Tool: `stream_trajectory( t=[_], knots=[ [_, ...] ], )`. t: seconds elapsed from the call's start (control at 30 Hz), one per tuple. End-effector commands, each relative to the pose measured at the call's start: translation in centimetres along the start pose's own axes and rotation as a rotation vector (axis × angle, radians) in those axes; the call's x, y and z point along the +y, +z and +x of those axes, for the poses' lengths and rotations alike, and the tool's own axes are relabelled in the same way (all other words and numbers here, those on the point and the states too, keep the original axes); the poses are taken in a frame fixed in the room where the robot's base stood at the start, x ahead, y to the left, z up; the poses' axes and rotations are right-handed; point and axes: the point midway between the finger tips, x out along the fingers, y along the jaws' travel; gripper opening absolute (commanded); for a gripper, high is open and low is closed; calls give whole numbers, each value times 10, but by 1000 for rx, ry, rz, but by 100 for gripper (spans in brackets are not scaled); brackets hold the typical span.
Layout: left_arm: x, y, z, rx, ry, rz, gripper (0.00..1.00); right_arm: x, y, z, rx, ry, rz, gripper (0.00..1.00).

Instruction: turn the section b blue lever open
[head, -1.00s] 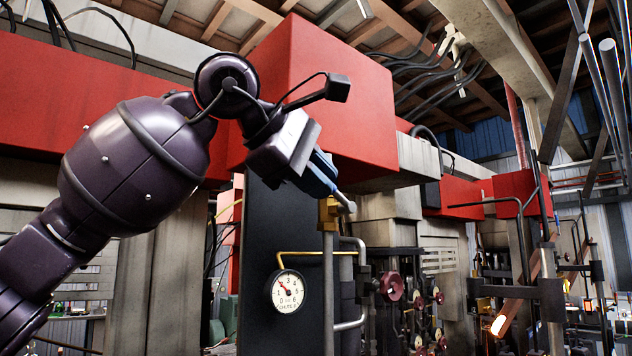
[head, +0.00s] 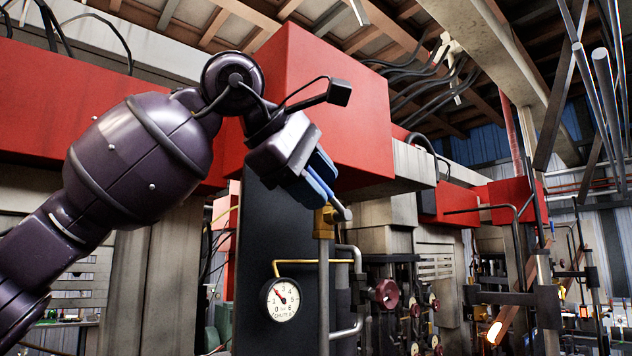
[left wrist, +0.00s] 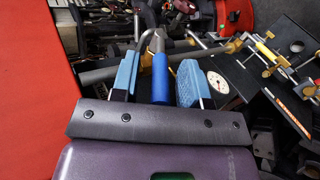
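The blue lever (left wrist: 160,78) shows in the left wrist view as a blue sleeve on a grey metal stem, between my two blue fingers. My left gripper (left wrist: 158,82) is open around it, with a visible gap on each side. In the head view my left gripper (head: 318,180) is above and beside the brass valve (head: 323,220) on top of a grey vertical pipe. A grey metal end sticks out right of the valve. The lever's blue sleeve is hard to tell from the blue fingers there. My right gripper is not in view.
A white dial gauge (head: 280,299) sits on a brass tube below the valve. A large red box (head: 330,110) is close behind and above my gripper. A dark panel (head: 262,230) stands behind the pipe. Dark red handwheels (head: 386,293) are to the right.

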Motion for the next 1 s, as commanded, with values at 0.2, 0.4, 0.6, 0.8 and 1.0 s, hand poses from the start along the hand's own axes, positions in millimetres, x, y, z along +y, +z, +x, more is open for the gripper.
stream_trajectory(
  t=[0.2,0.4,0.6,0.8,1.0],
  knots=[
    [0,0,-3,1,1,0,41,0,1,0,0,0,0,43],
    [0,0,-28,2,4,0,41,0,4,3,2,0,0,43],
    [0,0,-66,1,4,0,41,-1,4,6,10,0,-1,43],
    [0,0,-94,1,2,-1,41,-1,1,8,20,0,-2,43],
    [0,0,-107,0,1,0,41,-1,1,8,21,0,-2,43]
  ],
)
